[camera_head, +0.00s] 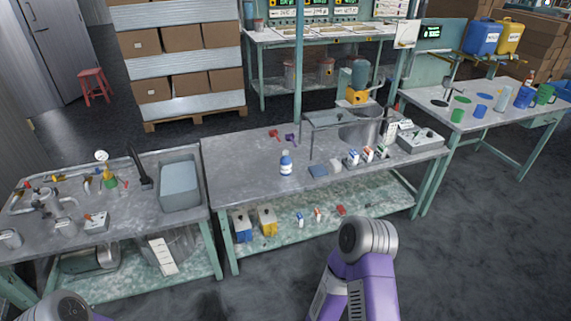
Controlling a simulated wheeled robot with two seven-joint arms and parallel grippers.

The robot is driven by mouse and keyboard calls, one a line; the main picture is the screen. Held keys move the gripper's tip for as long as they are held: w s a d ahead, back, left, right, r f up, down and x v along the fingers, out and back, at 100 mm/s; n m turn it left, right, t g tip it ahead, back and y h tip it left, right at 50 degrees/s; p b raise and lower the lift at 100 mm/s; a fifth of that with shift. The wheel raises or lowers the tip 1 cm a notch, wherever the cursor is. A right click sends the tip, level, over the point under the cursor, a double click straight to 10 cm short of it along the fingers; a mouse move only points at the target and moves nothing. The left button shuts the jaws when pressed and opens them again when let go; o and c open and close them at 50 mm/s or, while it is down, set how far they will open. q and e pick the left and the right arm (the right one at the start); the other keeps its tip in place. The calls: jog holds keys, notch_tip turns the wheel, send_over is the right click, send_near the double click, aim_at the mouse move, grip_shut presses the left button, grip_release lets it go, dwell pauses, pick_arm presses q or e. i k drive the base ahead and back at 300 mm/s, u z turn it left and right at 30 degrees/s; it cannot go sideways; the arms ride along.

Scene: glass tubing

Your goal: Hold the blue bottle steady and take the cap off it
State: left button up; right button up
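The blue bottle (286,164) stands upright on the middle grey table (232,178), near its front edge. It has a white label band and a pale top; whether that top is the cap is too small to tell. Nothing touches the bottle. My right arm shows at the bottom centre as purple and grey links, well in front of the table. Only a small part of my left arm shows at the bottom left corner. Neither gripper's fingers are in view.
A red item (274,134) and a purple item (291,138) lie behind the bottle. A grey basin (180,186) is on the left table. The table is clear left of the bottle.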

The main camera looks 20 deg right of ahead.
aim_at(286, 162)
jog(key=k, duration=1.3)
jog(key=z, duration=0.9)
jog(key=i, duration=1.05)
jog(key=z, duration=0.8)
jog(key=i, duration=1.7)
jog(key=u, duration=1.4)
jog(key=i, duration=0.85)
jog(key=u, duration=0.9)
